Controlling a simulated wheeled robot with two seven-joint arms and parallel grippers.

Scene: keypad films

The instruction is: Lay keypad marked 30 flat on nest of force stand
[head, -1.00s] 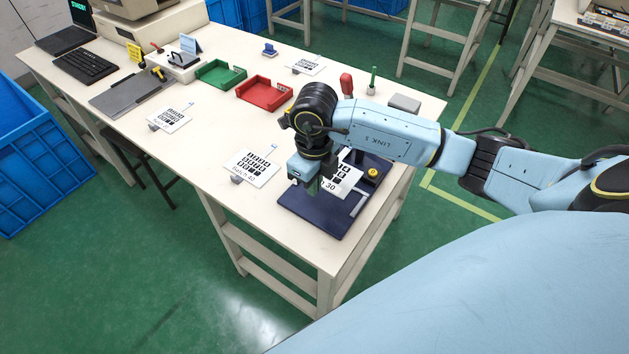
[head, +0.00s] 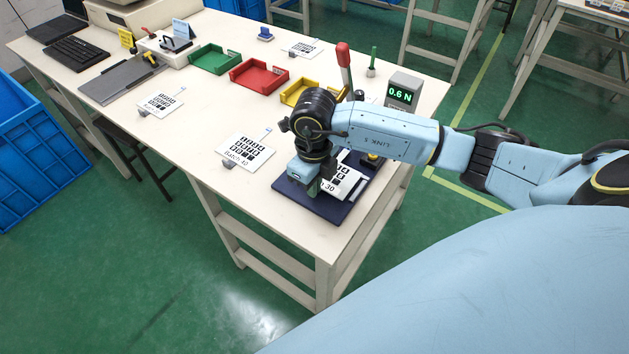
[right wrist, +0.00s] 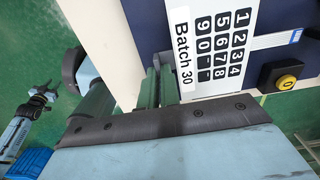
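The white keypad marked Batch 30 (head: 346,182) is over the dark blue base of the force stand (head: 331,211). It also shows in the right wrist view (right wrist: 213,50), with black keys and a thin tail reaching right. My right gripper (head: 313,187) is at the keypad's label edge and appears shut on it, its green fingers (right wrist: 160,88) meeting that edge. The arm hides much of the stand and the nest, so I cannot tell whether the keypad lies fully flat. The display (head: 400,93) reads 0.6 N. My left gripper (right wrist: 42,92) shows open and empty, far from the stand.
The Batch 40 keypad (head: 246,151) lies left of the stand. Another keypad (head: 161,102) lies farther left. Green (head: 215,59), red (head: 259,74) and yellow (head: 296,91) trays stand behind. A red-topped lever (head: 344,56) rises behind my right arm. A yellow knob (right wrist: 285,82) is beside the keypad.

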